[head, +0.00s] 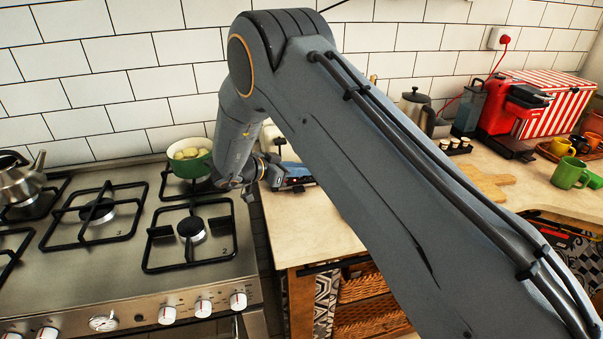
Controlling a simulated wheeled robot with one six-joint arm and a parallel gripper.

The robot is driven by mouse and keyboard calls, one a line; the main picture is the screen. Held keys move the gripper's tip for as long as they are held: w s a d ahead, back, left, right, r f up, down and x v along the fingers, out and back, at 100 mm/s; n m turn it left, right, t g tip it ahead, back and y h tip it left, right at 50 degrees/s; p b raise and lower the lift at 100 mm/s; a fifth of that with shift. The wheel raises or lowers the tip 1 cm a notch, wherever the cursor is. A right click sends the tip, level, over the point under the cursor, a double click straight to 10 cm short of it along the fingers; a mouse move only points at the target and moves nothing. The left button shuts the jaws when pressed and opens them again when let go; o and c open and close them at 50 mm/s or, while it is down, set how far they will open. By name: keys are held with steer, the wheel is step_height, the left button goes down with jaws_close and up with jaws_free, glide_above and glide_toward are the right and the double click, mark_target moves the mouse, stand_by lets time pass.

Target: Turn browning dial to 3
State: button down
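My arm reaches across the middle of the head view and hides much of the counter behind it. My gripper (272,172) is small and partly hidden behind the wrist, at the left end of the counter beside the stove. I cannot tell whether its fingers are open or shut. A cream-white object (269,134), perhaps the toaster, shows only in part behind the arm. A blue and dark object (298,172) lies just right of the gripper; I cannot tell what it is or whether they touch. No browning dial can be made out.
A gas stove (130,250) fills the left, with a green pot (190,164) close to my wrist and a kettle (18,181). On the counter (305,225), a red coffee machine (503,115), a cutting board (485,183) and a green mug (569,173) stand right. The counter's front left is clear.

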stand_by(0.5)
steer(key=c, duration=1.7)
jaws_free()
steer(key=shift+r, duration=0.1)
steer(key=shift+c, duration=0.2)
steer(key=shift+s, duration=0.1)
